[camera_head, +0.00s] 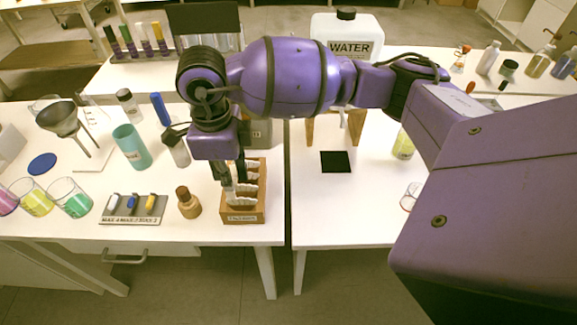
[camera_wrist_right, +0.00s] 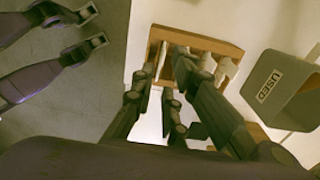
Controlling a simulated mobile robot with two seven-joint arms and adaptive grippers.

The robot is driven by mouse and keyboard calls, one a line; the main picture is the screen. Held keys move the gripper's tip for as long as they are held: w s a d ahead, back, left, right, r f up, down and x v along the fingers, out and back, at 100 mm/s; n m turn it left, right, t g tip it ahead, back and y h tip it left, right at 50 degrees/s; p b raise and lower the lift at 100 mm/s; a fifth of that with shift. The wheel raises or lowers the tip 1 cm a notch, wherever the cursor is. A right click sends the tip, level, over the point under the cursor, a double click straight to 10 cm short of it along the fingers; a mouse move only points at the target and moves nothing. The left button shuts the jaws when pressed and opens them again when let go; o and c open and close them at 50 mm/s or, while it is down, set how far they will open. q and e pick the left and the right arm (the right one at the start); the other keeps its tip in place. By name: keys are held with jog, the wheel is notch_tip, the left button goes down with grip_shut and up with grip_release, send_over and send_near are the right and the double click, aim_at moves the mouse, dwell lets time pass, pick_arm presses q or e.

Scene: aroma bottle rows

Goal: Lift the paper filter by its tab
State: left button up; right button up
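A wooden rack (camera_head: 244,216) with a label on its front holds several whitish paper filters (camera_head: 246,190) in a row near the table's front edge. My right gripper (camera_head: 234,182) points down at the rack, its two fingers apart around its left side. In the right wrist view, the fingertips (camera_wrist_right: 170,58) reach the row of filters (camera_wrist_right: 205,62) in the rack (camera_wrist_right: 222,46), with a gap between them. I cannot tell which tab is between them. My left gripper (camera_wrist_right: 93,27) shows only in the wrist view, over the floor, open and empty.
A grey bin marked USED (camera_wrist_right: 282,88) stands close beside the rack. A brown bottle (camera_head: 187,204) and a grey tray with small coloured items (camera_head: 133,211) stand to its left. A black square (camera_head: 336,162) lies on the right table, past a gap.

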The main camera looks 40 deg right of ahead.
aim_at(233, 193)
jog(key=shift+w+d+f, duration=0.1)
jog(key=shift+f, duration=0.3)
notch_tip(233, 193, down, 6)
jog(key=shift+w+r+p, duration=0.1)
jog(key=shift+r+p, duration=0.15)
jog(key=shift+p, duration=0.05)
jog(key=shift+f, duration=0.5)
grip_shut()
jog(key=shift+w+r, duration=0.1)
jog(key=shift+r, duration=0.5)
notch_tip(233, 193, up, 2)
jog(key=shift+r+p, duration=0.2)
jog(key=shift+p, duration=0.6)
jog(key=s+a+r+p, duration=0.6)
jog(key=s+a+r, duration=0.3)
jog(key=s+a, duration=0.1)
pick_arm(q)
jog(key=w+d+r, duration=0.2)
jog(key=w+r, duration=0.1)
jog(key=r, duration=0.4)
jog(key=shift+w+r+t, duration=0.2)
jog(key=shift+r+t, duration=0.05)
jog(key=shift+t, duration=0.15)
pick_arm(e)
notch_tip(233, 193, up, 10)
jog(key=shift+r, duration=0.25)
